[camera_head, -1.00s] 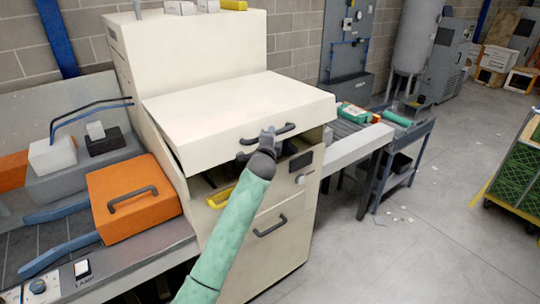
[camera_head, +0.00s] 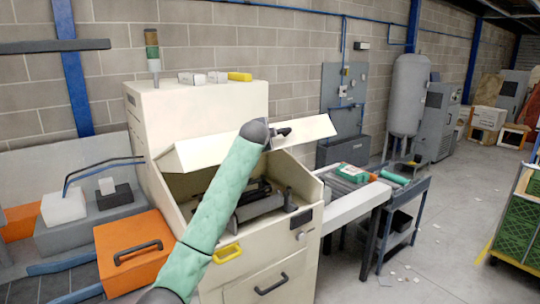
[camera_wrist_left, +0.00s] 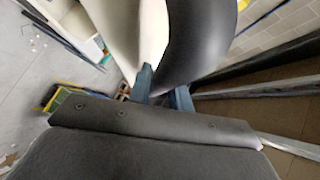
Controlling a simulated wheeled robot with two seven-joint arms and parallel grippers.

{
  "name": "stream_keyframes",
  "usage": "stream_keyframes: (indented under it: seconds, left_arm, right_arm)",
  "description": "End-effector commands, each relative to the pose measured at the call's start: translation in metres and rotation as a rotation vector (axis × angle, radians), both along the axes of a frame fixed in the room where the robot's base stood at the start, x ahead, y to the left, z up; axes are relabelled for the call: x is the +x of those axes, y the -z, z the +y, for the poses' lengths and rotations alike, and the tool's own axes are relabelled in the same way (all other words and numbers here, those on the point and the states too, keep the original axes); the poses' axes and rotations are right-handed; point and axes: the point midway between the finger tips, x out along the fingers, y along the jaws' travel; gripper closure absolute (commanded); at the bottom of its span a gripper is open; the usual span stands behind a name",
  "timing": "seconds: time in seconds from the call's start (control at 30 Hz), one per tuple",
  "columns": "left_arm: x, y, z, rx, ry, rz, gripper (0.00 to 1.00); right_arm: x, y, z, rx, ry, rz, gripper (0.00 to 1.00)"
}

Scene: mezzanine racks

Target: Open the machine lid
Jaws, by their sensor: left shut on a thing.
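The cream machine (camera_head: 170,108) stands against the wall with its lid (camera_head: 196,152) raised and its inside open to view at the front. My left gripper (camera_head: 278,133) is at the lid's front edge, shut on the dark lid handle (camera_head: 285,131), and my green-sleeved arm hides part of the lid and opening. In the left wrist view the blue-grey fingers (camera_wrist_left: 163,90) meet the large dark handle (camera_wrist_left: 200,40), with the pale lid (camera_wrist_left: 118,40) beside it. Dark parts (camera_head: 262,205) lie inside the machine. My right gripper is not in view.
A yellow handle (camera_head: 227,254) and a dark drawer handle (camera_head: 271,284) are on the machine's front. An orange box (camera_head: 135,255) stands at left. A side table (camera_head: 350,199) with green items is at right. Floor further right is mostly clear.

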Motion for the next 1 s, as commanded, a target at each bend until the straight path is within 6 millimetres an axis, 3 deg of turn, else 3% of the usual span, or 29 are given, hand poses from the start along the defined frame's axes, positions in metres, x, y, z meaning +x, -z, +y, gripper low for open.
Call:
stream_keyframes:
  seconds: [0.03,0.2,0.5,0.8,1.0]
  left_arm:
    - [0.005,-0.016,0.003,-0.013,-0.001,0.013,1.0]
    - [0.02,-0.054,0.014,-0.058,-0.002,0.076,1.0]
    - [0.047,-0.111,0.033,-0.125,-0.002,0.171,1.0]
    - [0.068,-0.147,0.049,-0.124,-0.002,0.168,1.0]
    - [0.075,-0.157,0.054,-0.123,0.0,0.169,1.0]
  right_arm:
    - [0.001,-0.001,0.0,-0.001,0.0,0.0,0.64]
    - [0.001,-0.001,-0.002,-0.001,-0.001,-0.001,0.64]
    - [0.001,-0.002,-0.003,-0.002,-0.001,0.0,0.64]
    - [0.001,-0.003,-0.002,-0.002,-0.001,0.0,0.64]
    - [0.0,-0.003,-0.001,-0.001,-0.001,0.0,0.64]
